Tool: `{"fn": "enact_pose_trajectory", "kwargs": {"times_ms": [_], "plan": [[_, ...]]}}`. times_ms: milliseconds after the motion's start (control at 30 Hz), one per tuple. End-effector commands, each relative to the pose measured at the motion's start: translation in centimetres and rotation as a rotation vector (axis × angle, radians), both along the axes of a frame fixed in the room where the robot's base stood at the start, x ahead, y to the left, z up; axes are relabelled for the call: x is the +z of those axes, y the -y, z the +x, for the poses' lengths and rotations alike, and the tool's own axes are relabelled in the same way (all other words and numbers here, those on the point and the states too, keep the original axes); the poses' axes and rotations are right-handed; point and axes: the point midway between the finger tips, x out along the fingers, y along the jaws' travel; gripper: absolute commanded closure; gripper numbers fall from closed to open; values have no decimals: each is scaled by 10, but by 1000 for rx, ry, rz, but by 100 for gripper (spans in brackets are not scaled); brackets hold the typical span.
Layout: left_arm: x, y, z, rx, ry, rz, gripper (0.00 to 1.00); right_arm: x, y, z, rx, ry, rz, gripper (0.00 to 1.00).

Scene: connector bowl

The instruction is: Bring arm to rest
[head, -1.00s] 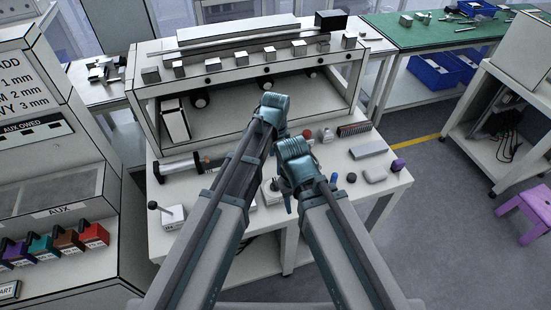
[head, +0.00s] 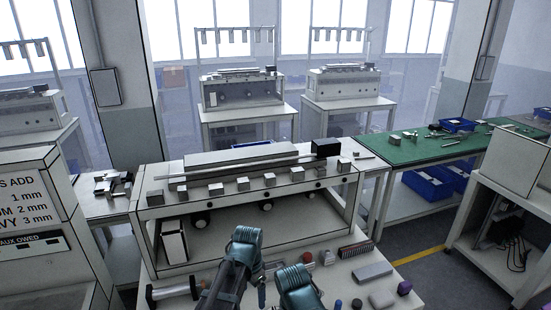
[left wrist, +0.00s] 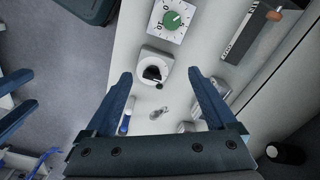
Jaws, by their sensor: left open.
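My left gripper (head: 262,290) is over the front of the white workbench (head: 405,290), its wrist bent downward. In the left wrist view, its two blue fingers (left wrist: 160,78) stand wide apart with nothing gripped between them. Beyond and between the fingers, a round white device with a black knob (left wrist: 154,72) sits on the bench top. My right gripper (head: 298,290) is just to the right of the left one at the bottom of the head view; its jaws are not clear there. Blue parts of it seem to show at the left edge of the left wrist view.
A white rack (head: 140,205) with several metal blocks stands behind the grippers. A box with a green dial (left wrist: 172,20) lies near the left gripper. A purple item (head: 404,288) and a grey block (head: 372,271) lie at the right. A green-topped table (head: 405,152) stands farther right.

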Motion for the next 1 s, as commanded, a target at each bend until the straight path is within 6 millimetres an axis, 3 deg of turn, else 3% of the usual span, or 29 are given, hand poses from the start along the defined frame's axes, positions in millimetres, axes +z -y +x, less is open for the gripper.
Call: {"fn": "enact_pose_trajectory", "kwargs": {"times_ms": [33,200,600,1000], "plan": [[0,-18,-16,103,5,-3,10,0,0,0,0,0,0,50],[0,-53,-39,380,20,-13,10,0,0,0,0,0,0,50],[0,-104,-83,839,44,-36,10,0,0,0,0,0,0,50],[-17,-40,-105,648,3,37,10,-18,0,0,-1,0,0,50]]}}
